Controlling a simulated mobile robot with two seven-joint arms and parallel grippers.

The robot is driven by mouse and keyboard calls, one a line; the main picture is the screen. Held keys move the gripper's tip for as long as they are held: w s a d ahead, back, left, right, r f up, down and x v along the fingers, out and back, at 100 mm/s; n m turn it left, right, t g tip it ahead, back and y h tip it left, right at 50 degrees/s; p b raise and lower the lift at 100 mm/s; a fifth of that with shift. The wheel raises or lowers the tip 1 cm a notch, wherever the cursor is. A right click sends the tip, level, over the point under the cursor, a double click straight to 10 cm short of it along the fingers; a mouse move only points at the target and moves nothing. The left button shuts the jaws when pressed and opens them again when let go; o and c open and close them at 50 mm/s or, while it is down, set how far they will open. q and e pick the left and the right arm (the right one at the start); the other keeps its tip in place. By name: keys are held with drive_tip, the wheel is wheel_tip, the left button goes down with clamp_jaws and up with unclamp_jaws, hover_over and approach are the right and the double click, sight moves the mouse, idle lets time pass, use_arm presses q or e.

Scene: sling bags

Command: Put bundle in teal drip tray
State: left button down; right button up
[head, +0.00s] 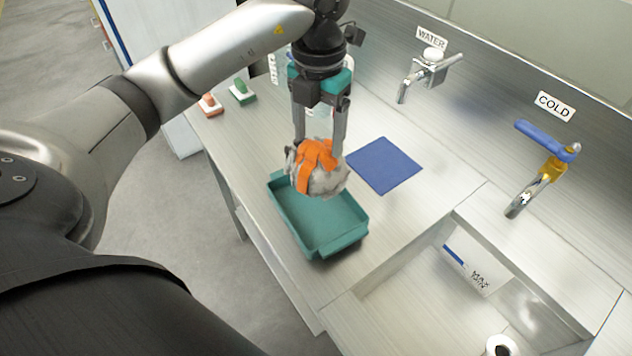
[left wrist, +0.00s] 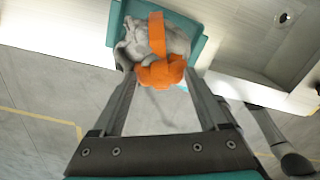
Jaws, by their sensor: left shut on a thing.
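The bundle (head: 326,180) is a grey, crumpled bag with an orange strap around it. My left gripper (head: 320,150) points down and is shut on the bundle, with its fingers on either side. The bundle appears over the back part of the teal drip tray (head: 341,240); I cannot tell if it touches the tray. In the left wrist view the bundle (left wrist: 155,42) is between the fingertips, with the teal tray (left wrist: 199,48) behind it. The visible part of the tray floor is empty. My right gripper is not in view.
A blue mat (head: 384,165) lies right of the tray. Red (head: 209,104) and green (head: 242,92) brushes lie at the back left. A water tap (head: 428,72) and a cold tap (head: 543,180) stand along the wall. A sink basin (head: 480,270) is at the right.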

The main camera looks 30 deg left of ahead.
sight(318, 181)
use_arm(q)
wheel_tip(318, 181, down, 12)
drive_tip(key=shift+f, duration=0.25)
drive_tip(key=shift+b, duration=0.3)
drive_tip(key=shift+f, duration=0.2)
unclamp_jaws()
drive_tip(key=shift+r, duration=0.1)
drive_tip(key=shift+r, duration=0.3)
wheel_tip(318, 181, up, 12)
drive_tip(key=shift+f, duration=0.2)
